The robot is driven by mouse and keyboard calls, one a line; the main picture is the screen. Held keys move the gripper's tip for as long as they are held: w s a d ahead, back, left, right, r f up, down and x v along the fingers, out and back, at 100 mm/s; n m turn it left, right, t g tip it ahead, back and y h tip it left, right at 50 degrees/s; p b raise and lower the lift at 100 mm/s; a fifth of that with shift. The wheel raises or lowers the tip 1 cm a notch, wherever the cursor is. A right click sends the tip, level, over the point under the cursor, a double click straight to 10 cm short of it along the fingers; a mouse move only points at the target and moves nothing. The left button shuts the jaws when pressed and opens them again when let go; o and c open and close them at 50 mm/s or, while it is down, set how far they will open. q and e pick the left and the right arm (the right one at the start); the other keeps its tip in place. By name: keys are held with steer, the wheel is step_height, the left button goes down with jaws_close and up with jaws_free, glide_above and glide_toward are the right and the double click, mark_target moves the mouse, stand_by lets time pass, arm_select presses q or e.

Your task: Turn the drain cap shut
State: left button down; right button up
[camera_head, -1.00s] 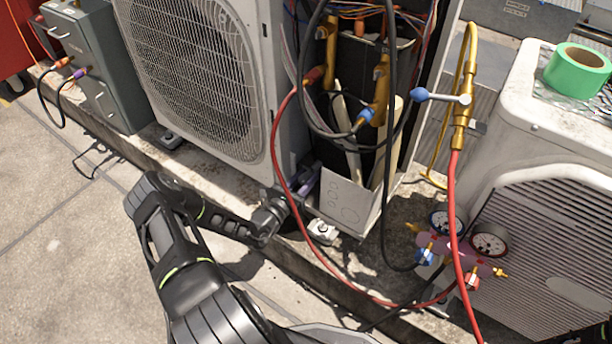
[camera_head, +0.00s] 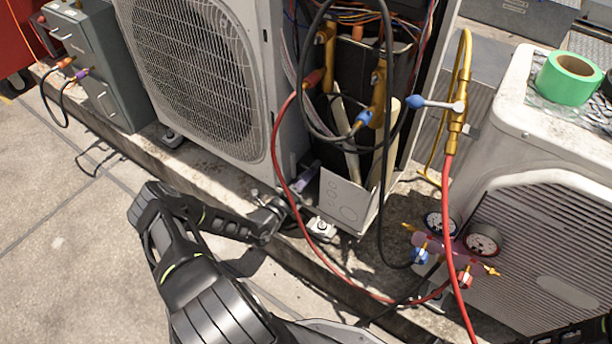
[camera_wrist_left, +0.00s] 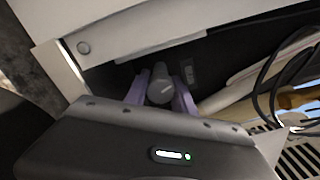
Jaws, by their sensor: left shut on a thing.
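The drain cap (camera_wrist_left: 160,91) is a small grey round knob with a raised bar across its face. It shows in the left wrist view, low in the opening of the condenser unit. My left gripper (camera_wrist_left: 161,95) has a purple finger on each side of the cap and is shut on it. In the head view my left gripper (camera_head: 306,189) reaches in at the bottom of the open condenser (camera_head: 195,75), beside its bent white panel. The cap is hidden there. My right gripper is not in view.
A red hose (camera_head: 281,165) hangs close by my left gripper. Black hoses loop across the open compartment. A gauge manifold (camera_head: 458,250) sits at the right by a second unit (camera_head: 515,150) with green tape (camera_head: 568,78) on top. The paved floor at left is clear.

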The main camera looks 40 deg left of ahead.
arm_select(q)
steer(key=n, duration=0.4)
steer(key=shift+n, duration=0.4)
steer(key=c, duration=1.1)
jaws_free()
steer(key=shift+o, duration=0.2)
steer(key=shift+s+r+p, duration=0.1)
steer(key=shift+s+p, duration=0.25)
steer(key=shift+s, duration=0.3)
steer(key=s+p, duration=0.1)
steer(key=s, duration=0.5)
steer(key=shift+s+p, duration=0.3)
steer(key=shift+p, duration=0.05)
steer(key=shift+d, duration=0.1)
